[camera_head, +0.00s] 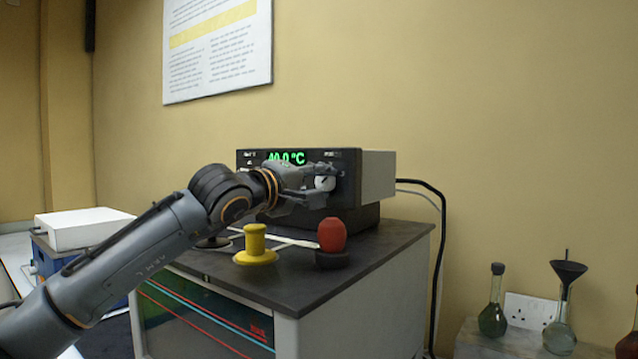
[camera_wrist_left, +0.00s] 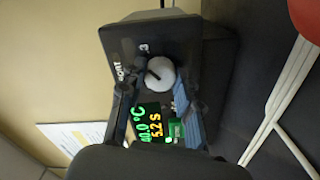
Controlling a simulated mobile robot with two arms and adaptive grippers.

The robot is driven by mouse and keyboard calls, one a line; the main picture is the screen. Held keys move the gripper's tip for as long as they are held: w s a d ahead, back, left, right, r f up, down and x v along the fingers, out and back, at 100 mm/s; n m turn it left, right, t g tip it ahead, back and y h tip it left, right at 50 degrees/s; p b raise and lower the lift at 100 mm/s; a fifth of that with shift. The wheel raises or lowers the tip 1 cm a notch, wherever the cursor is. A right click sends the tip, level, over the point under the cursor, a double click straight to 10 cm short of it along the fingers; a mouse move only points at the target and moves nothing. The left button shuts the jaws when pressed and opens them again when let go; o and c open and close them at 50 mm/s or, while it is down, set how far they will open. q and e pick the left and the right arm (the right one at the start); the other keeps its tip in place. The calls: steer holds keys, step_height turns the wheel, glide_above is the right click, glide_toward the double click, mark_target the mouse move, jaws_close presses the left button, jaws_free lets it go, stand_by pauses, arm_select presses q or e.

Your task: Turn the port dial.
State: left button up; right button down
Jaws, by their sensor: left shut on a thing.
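The port dial (camera_head: 325,184) is a pale round knob on the front right of a black-fronted instrument (camera_head: 377,175). In the left wrist view the dial (camera_wrist_left: 161,73) shows a dark pointer line across its face. My left gripper (camera_head: 322,180) reaches in from the left and is shut on the dial, with one finger on each side of it, as the left wrist view (camera_wrist_left: 158,84) shows. The green display (camera_head: 286,158) reads 40.0 °C; in the left wrist view a second, yellow line shows beside it. My right gripper is not in view.
The instrument stands on a dark-topped cabinet (camera_head: 400,240). A yellow knob-like piece (camera_head: 255,245) and a red-topped piece (camera_head: 332,235) stand in front of it. A black cable (camera_head: 441,260) hangs behind at right. Flasks (camera_head: 493,310) stand at the lower right.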

arm_select(q)
steer(key=shift+m, duration=0.6)
steer(key=shift+f, duration=0.15)
steer(key=o, duration=1.1)
steer(key=shift+o, duration=0.2)
steer(key=shift+s, duration=0.1)
steer(key=v, duration=1.2)
